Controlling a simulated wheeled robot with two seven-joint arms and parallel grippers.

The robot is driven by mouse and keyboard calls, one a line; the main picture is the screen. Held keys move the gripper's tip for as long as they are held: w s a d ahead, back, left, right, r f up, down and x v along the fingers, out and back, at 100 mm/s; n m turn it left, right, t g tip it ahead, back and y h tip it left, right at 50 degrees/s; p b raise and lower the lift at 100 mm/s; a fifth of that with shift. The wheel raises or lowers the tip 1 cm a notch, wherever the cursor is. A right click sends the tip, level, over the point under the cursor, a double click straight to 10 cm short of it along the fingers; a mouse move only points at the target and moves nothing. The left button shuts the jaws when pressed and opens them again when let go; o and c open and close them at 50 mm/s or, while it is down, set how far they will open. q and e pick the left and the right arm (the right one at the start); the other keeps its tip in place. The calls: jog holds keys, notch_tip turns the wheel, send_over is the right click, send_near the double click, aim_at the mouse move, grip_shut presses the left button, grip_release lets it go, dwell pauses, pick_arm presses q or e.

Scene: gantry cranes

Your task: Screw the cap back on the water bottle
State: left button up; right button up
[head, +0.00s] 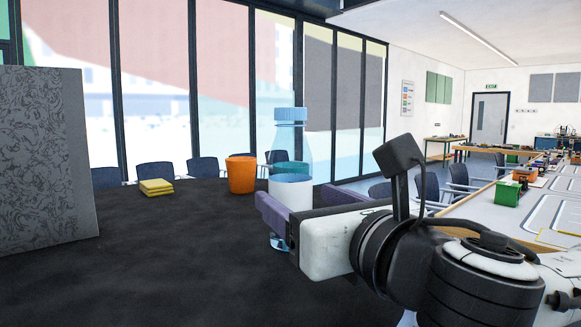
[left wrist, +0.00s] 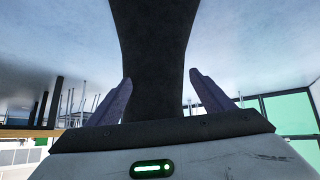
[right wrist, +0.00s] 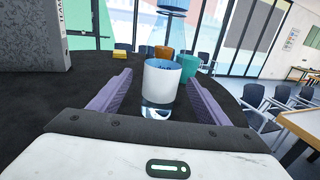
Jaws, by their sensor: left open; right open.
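A clear water bottle (head: 291,190) with a white label stands upright on the dark table. A blue cap (head: 290,115) sits at its top; I cannot tell how tightly it is seated. My right gripper (head: 275,208) is open at the bottle's lower part. In the right wrist view, the bottle (right wrist: 162,82) stands between the purple fingers, with gaps visible on both sides. The cap (right wrist: 172,4) is partly cut off at the top edge there. My left gripper (left wrist: 160,92) shows only in the left wrist view, open and away from the bottle, facing the ceiling.
Behind the bottle stand an orange cup (head: 241,175) and a teal cup (head: 280,168). Folded yellow cloths (head: 156,187) lie farther left. The dark tabletop (head: 180,260) is clear in front.

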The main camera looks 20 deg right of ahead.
aim_at(298, 197)
jog(key=shift+w+a+r+p, duration=0.1)
jog(key=shift+w+r+p, duration=0.2)
jog(key=shift+p, duration=0.3)
jog(key=shift+w+p, duration=0.75)
jog(key=shift+p, duration=0.45)
jog(key=shift+w+a+f+p, duration=0.1)
jog(key=shift+w+f+p, duration=0.2)
jog(key=shift+w+p, duration=0.25)
pick_arm(q)
jog(key=r, duration=0.1)
jog(key=a+r, duration=0.1)
jog(key=r, duration=0.1)
jog(key=shift+a+r, duration=0.25)
jog(key=shift+r, duration=0.15)
pick_arm(e)
jog(key=shift+f, duration=0.1)
pick_arm(q)
jog(key=shift+s, duration=0.2)
pick_arm(e)
jog(key=shift+w, duration=0.1)
jog(key=shift+w, duration=0.35)
jog(key=w+p, duration=0.1)
jog(key=w, duration=0.3)
jog(key=shift+w, duration=0.2)
pick_arm(q)
jog(key=shift+s+r, duration=0.15)
jog(key=shift+r, duration=0.25)
jog(key=shift+d, duration=0.1)
